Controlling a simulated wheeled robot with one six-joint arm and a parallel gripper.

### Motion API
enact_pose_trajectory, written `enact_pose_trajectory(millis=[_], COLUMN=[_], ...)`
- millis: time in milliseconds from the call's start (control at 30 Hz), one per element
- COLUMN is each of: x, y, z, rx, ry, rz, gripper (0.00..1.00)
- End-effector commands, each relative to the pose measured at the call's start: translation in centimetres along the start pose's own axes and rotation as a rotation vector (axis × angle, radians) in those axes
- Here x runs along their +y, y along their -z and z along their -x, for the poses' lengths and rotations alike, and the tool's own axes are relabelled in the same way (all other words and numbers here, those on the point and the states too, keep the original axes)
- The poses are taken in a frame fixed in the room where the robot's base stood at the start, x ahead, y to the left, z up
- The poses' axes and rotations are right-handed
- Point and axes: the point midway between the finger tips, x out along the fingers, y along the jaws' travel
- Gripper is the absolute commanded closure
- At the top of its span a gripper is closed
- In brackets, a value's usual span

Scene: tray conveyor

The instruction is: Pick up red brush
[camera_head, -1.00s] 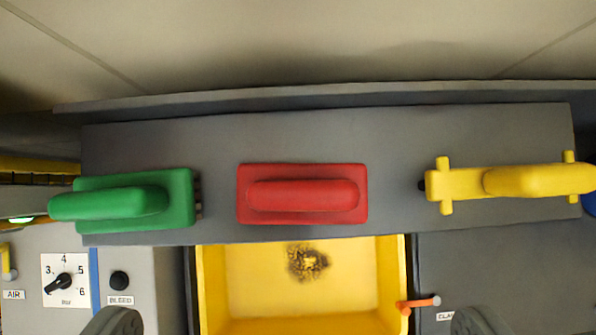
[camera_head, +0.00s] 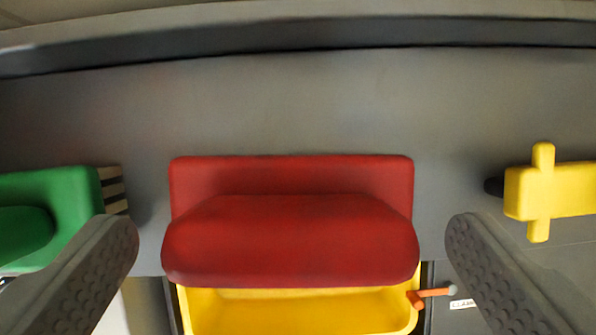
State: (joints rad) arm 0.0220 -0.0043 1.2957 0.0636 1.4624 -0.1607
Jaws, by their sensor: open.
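The red brush (camera_head: 291,238) lies on the grey shelf (camera_head: 300,105), with its thick handle facing the camera and its flat rectangular base behind. It sits in the middle of the view. My gripper (camera_head: 291,235) is open, with one grey ridged finger to the left of the brush and one to the right. Both fingers appear apart from it, with a gap on each side. Any bristles of the red brush are hidden under its base.
A green brush (camera_head: 70,205) lies at the left, partly behind my left finger. A yellow tool (camera_head: 560,190) lies at the right. A yellow tray (camera_head: 300,312) is below the shelf, with an orange lever (camera_head: 430,293) beside it. The shelf behind the brush is clear.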

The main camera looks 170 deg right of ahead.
Motion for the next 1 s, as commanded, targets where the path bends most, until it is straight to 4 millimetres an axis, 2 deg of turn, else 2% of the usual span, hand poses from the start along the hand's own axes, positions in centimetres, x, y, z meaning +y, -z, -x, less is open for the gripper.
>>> enact_pose_trajectory(millis=[133, 367, 600, 867, 1000], x=[0.0, 0.0, 0.0, 0.0, 0.0], y=[0.0, 0.0, 0.0, 0.0, 0.5], z=[-1.6, -1.8, -1.8, -1.6, -0.7], rx=[-0.001, 0.0, 0.0, 0.0, 0.001], ry=[0.0, 0.0, 0.0, 0.0, 0.0], rz=[0.0, 0.0, 0.0, 0.0, 0.0], gripper=[0.0, 0.0, 0.47, 0.48, 0.48])
